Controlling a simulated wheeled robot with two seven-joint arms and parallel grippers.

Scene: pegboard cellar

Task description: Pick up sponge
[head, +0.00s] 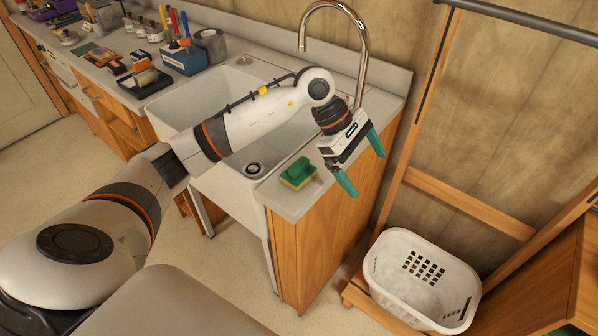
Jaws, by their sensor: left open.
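The sponge (298,173) is a small block, green with a yellow layer, lying on the right part of the light counter (289,202), beside the sink. My left gripper (366,168) has green fingers spread open and nothing between them. It hangs above and to the right of the sponge, near the counter's right edge, apart from the sponge. My right gripper is not in the head view.
The white sink (180,103) and a chrome faucet (366,50) are behind my left arm. A blue box (184,60) of tools and several jars crowd the counter at left. A white laundry basket (390,300) stands low at right.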

